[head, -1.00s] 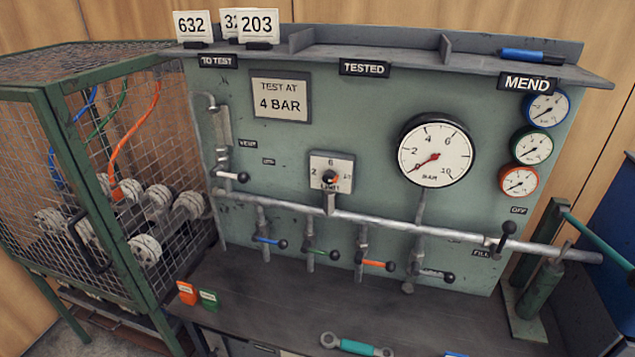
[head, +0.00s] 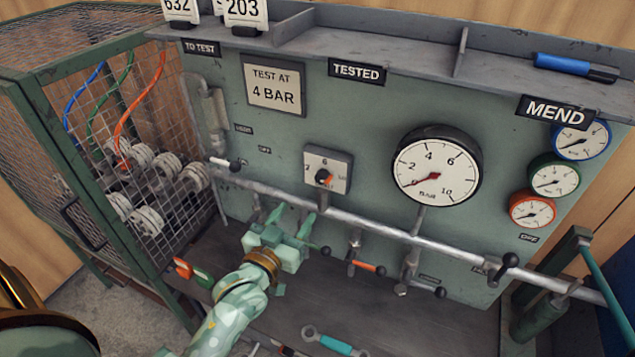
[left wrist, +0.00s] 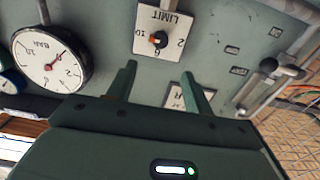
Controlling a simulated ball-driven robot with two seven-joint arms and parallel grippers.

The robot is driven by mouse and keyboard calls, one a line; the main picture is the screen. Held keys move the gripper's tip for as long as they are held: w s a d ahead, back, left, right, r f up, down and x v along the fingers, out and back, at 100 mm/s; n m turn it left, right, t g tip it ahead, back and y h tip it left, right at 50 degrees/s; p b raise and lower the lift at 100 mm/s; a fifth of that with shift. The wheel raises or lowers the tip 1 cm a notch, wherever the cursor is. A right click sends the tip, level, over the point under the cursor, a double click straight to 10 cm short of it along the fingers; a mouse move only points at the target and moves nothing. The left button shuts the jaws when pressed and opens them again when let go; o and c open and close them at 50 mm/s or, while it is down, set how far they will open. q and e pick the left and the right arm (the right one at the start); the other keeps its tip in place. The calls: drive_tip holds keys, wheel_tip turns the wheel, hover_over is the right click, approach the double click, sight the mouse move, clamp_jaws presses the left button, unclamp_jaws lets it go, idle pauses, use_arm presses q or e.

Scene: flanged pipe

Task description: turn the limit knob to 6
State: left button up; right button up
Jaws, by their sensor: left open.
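The limit knob (head: 323,177) is a small black knob with an orange mark, on a pale square plate (head: 341,166) marked 2, 6 and 10. It also shows, upside down, in the left wrist view (left wrist: 158,39), where the orange mark points towards the 10. My left gripper (head: 292,216) is below and left of the plate in the head view, in front of the panel. In the left wrist view its two fingers (left wrist: 159,68) are spread and empty, apart from the knob, which shows beyond the tips. My right gripper is not in view.
A horizontal pipe (head: 385,229) with several valve levers runs below the plate. A large gauge (head: 437,170) sits to its right. A mesh cage (head: 90,150) stands at left. A spanner (head: 335,343) lies on the bench. The panel around the plate is flat.

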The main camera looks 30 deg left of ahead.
sight(320, 179)
use_arm(q)
drive_tip(key=w, duration=0.4)
drive_tip(key=w+b, duration=0.1)
drive_tip(key=w, duration=0.3)
drive_tip(key=w+b, duration=0.1)
drive_tip(key=w, duration=0.3)
drive_tip(key=shift+w+a+f, duration=0.1)
drive_tip(key=shift+w+a, duration=0.05)
drive_tip(key=shift+a, duration=0.2)
drive_tip(key=c, duration=1)
